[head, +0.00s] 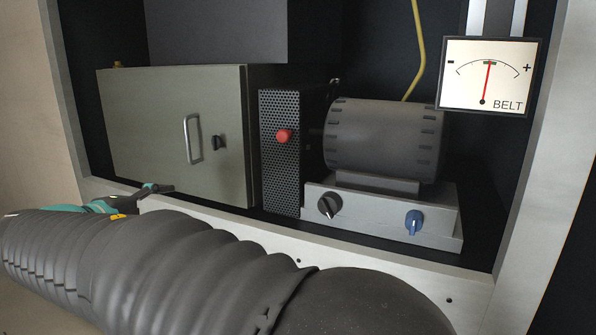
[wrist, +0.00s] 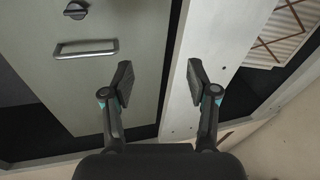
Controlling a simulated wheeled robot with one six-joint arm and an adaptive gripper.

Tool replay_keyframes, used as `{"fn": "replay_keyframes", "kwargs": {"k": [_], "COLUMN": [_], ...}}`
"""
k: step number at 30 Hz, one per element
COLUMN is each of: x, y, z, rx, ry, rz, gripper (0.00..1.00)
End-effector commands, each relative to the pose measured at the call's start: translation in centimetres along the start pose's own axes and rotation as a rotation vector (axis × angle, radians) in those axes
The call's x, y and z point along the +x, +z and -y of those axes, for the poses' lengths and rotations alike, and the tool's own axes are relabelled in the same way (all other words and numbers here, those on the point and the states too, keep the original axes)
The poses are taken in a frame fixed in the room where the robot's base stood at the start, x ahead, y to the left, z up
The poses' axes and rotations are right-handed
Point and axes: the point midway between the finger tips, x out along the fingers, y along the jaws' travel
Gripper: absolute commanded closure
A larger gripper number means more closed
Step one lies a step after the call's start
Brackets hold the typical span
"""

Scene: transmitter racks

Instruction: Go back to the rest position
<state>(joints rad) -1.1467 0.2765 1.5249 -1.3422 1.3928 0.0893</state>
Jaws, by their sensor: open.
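My gripper (wrist: 158,88) is open and empty in the wrist view, its two dark fingers spread apart with the rack's pale frame edge behind them. In the head view only part of my gripper (head: 150,190) shows, at the left behind my ribbed dark arm, in front of the rack's lower rail. The grey-green cabinet door (head: 150,130) is behind and above it, shut, with a metal handle (head: 187,139) and a dark knob (head: 217,142). The handle also shows in the wrist view (wrist: 87,48). No contact between fingers and door is visible.
A perforated panel with a red button (head: 284,136) stands beside the cabinet. A motor (head: 385,140) sits on a base with a black knob (head: 329,205) and a blue knob (head: 414,222). A BELT gauge (head: 489,75) has its needle near centre. A pale rail (head: 330,255) runs along the front.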

Motion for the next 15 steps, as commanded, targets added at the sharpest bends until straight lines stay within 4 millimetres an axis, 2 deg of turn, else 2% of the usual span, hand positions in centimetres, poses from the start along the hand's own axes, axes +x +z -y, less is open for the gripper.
{"fn": "replay_keyframes", "kwargs": {"k": [1,3,5,6,9,15], "x": [0.1,0.6,1.3,1.8,2.6,2.5], "y": [0.5,2.3,4.6,6.3,11.3,20.3], "z": [2.9,6.5,9.1,10.6,14.0,18.7], "rx": [-0.021,-0.023,-0.004,0.019,0.11,0.365], "ry": [-0.089,-0.224,-0.339,-0.414,-0.591,-0.85], "rz": [-0.021,-0.034,-0.029,-0.021,0.009,0.087], "gripper": [0.41,0.41,0.41,0.41,0.41,0.41]}}
